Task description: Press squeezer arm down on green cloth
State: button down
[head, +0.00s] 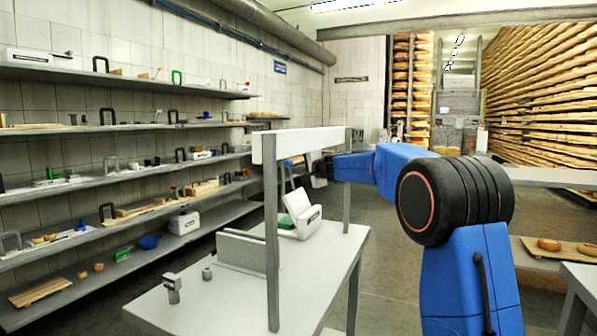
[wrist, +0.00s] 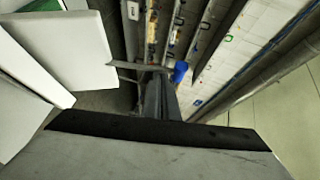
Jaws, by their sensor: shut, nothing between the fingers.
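A white squeezer (head: 303,228) stands on the grey-white table (head: 205,305), its flat squeezer arm (head: 296,203) tilted up. Green cloth (head: 286,222) shows at its left side, partly hidden by the white parts. In the wrist view my gripper (wrist: 157,92) is shut and empty, pointing away from the camera. White panels (wrist: 65,50) fill the upper left there; they look like squeezer parts, but I cannot tell which.
A frame with a white top bar (head: 300,142) and grey posts (head: 271,245) stands on the table, close to my arm. A low grey panel (head: 255,250) and small metal pieces (head: 172,288) are at the left. Loaded shelves (head: 120,172) line the left wall.

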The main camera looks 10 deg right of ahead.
jog(key=shift+a, duration=0.1)
jog(key=w+a+f, duration=0.6)
jog(key=w+a, duration=0.1)
jog(key=a, duration=0.2)
jog(key=shift+a+f, duration=0.3)
jog(key=shift+f, duration=0.05)
jog(key=shift+w, duration=0.1)
dwell(0.6)
